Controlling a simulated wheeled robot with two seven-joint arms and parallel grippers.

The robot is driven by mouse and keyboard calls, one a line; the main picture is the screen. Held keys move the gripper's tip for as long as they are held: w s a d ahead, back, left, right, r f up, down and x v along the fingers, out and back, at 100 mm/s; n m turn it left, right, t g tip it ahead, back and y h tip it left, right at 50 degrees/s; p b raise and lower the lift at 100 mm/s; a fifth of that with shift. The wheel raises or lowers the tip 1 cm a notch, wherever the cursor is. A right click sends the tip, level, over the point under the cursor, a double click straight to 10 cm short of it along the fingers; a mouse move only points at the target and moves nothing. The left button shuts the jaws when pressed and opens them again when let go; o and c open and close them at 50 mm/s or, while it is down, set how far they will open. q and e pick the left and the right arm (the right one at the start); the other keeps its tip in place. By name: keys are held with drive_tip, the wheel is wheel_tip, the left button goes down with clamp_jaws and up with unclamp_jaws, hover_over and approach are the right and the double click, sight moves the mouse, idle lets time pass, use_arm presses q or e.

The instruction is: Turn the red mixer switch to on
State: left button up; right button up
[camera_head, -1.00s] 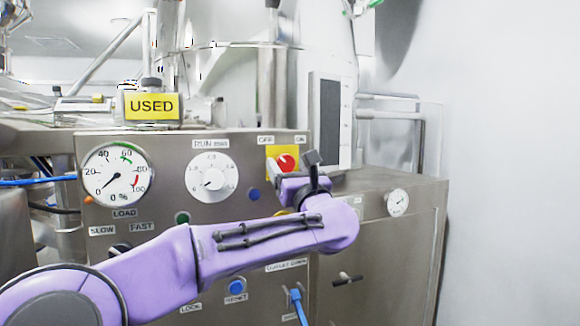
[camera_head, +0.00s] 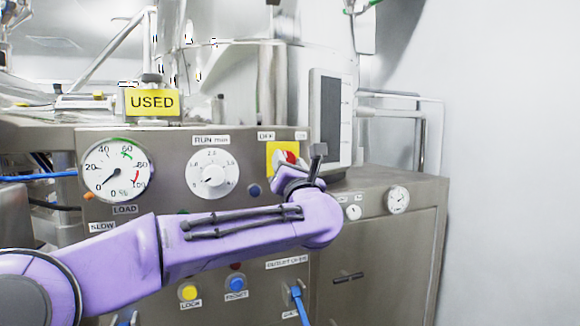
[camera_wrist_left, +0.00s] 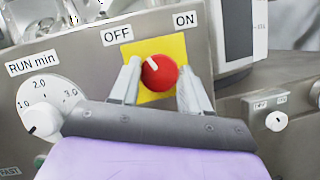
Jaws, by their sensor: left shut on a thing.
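The red mixer switch (camera_head: 291,157) is a round knob on a yellow plate (camera_head: 271,149), at the upper right of the steel panel. OFF and ON labels sit above the plate. In the left wrist view the red switch (camera_wrist_left: 159,73) is seen face on, and its white mark points up and left, toward OFF. My left gripper (camera_wrist_left: 158,78) has one finger on each side of the knob and is shut on it. In the head view my left gripper (camera_head: 285,161) partly covers the knob. My right gripper is not in view.
Left of the switch are the RUN min dial (camera_head: 212,174) and the load gauge (camera_head: 116,170). A yellow USED sign (camera_head: 152,102) stands on top. Below are a yellow LOCK button (camera_head: 188,292) and a blue RESET button (camera_head: 236,284). A lower cabinet (camera_head: 385,250) stands right.

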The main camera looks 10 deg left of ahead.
use_arm(q)
drive_tip(key=m, duration=0.1)
drive_tip(key=m+h, duration=0.1)
drive_tip(key=shift+a+r+m+h+p, duration=0.1)
drive_tip(key=shift+r+m+h+p, duration=0.05)
drive_tip(key=shift+m+h+p, duration=0.15)
drive_tip(key=m+p, duration=0.1)
drive_tip(key=m+h+p, duration=0.1)
drive_tip(key=m, duration=0.1)
drive_tip(key=shift+r+m+h, duration=0.2)
drive_tip(key=shift+m+h, duration=0.1)
drive_tip(key=m+g+h+p, duration=0.1)
drive_tip(key=m+p, duration=0.3)
drive_tip(key=p, duration=0.1)
drive_tip(key=m+g+h+p, duration=0.1)
drive_tip(key=m+p, duration=0.3)
drive_tip(key=p, duration=0.1)
drive_tip(key=shift+s+r+m+h+p, duration=0.1)
drive_tip(key=shift+r+m+h+p, duration=0.1)
drive_tip(key=shift+m+h+p, duration=0.15)
drive_tip(key=shift+f+m+g+p, duration=0.25)
drive_tip(key=shift+m+g+p, duration=0.05)
drive_tip(key=shift+m+p, duration=0.4)
drive_tip(key=o, duration=1.1)
drive_tip(key=shift+c, duration=0.2)
